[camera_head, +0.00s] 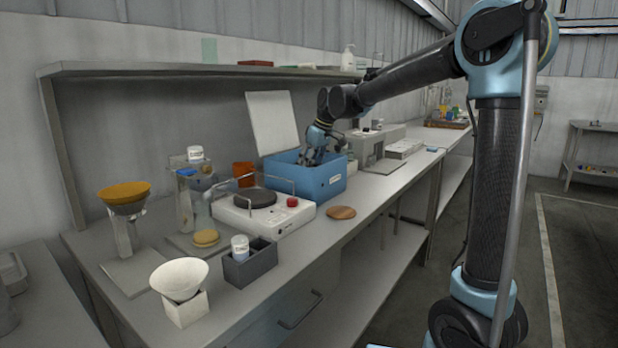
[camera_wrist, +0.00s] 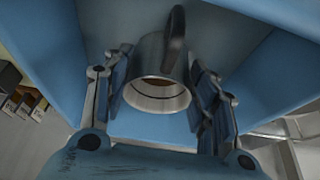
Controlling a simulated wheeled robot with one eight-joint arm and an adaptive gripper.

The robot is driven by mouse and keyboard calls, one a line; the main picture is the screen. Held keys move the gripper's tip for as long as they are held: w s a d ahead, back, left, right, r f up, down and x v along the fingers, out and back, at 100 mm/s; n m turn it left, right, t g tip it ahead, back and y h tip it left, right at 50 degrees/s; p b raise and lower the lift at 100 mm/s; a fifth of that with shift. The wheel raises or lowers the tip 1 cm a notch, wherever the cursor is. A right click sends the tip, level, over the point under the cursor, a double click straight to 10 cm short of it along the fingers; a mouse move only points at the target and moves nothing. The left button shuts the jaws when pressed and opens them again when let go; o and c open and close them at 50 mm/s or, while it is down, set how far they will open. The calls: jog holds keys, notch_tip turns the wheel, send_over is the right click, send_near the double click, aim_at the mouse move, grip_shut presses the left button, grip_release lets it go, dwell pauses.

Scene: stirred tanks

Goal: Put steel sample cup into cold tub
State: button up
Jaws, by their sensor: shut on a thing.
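The cold tub is an open blue box (camera_head: 322,186) on the bench, with its pale lid (camera_head: 272,122) raised at the back. My gripper (camera_head: 314,158) reaches down into the tub's opening in the head view. In the wrist view my gripper (camera_wrist: 164,78) is shut on the steel sample cup (camera_wrist: 152,94), a grey metal cup with a dark handle, with a finger on each side. The blue walls of the tub (camera_wrist: 240,45) surround the cup there. The cup is hidden in the head view. I cannot tell whether it touches the tub floor.
A white hotplate stirrer (camera_head: 262,215) with a metal rail stands left of the tub. A wooden disc (camera_head: 341,212) lies in front of the tub, and an orange cup (camera_head: 244,174) stands behind the stirrer. A grey machine (camera_head: 377,143) stands to the right. A shelf (camera_head: 200,70) runs above the bench.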

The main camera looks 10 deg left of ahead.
jog(key=shift+f, duration=1.75)
jog(key=o, duration=1.3)
jog(key=shift+c, duration=0.2)
jog(key=v, duration=1.2)
jog(key=shift+d, duration=0.15)
